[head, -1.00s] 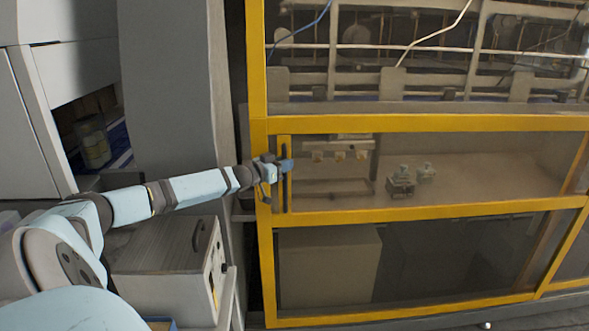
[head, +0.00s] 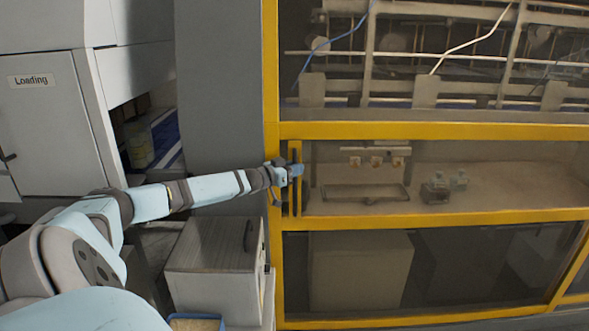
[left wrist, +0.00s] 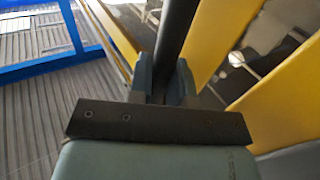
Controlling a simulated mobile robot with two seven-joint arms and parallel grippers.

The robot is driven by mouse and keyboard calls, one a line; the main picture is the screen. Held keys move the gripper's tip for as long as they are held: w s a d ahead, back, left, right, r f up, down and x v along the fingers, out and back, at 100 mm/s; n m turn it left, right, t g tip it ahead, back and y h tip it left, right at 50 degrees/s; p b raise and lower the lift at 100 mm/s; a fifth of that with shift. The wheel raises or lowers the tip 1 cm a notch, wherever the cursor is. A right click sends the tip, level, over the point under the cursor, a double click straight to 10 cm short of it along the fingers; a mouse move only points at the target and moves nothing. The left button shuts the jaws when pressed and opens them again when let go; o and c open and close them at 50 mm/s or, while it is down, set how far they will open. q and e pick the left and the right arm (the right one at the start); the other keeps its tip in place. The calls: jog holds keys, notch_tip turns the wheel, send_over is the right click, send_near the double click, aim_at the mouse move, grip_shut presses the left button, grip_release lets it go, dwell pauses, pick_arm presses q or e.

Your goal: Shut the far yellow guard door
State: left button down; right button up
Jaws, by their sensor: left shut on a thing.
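The yellow-framed guard door (head: 440,215) with a clear pane stands at the middle height of the machine, in line with the yellow frame around it as far as I can tell. Its dark upright handle (head: 293,183) is at its left edge. My left gripper (head: 297,171) is shut on this handle. In the left wrist view the fingers (left wrist: 163,85) close around the dark handle bar (left wrist: 175,35), with yellow frame on both sides. My right gripper is not in view.
A grey cabinet (head: 215,250) stands below my left arm. A grey column (head: 220,90) is left of the yellow frame. A white unit marked Loading (head: 45,110) is at far left. Small fixtures (head: 435,188) sit behind the pane.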

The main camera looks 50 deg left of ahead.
pick_arm(q)
jog(key=shift+a, duration=0.1)
jog(key=c, duration=1.2)
grip_release()
jog(key=shift+s, duration=0.1)
jog(key=shift+o, duration=0.6)
jog(key=shift+s+a, duration=0.1)
jog(key=shift+s+f, duration=0.1)
jog(key=s+a+p, duration=0.1)
jog(key=s, duration=1.2)
jog(key=shift+s+p, duration=0.3)
jog(key=shift+s, duration=0.05)
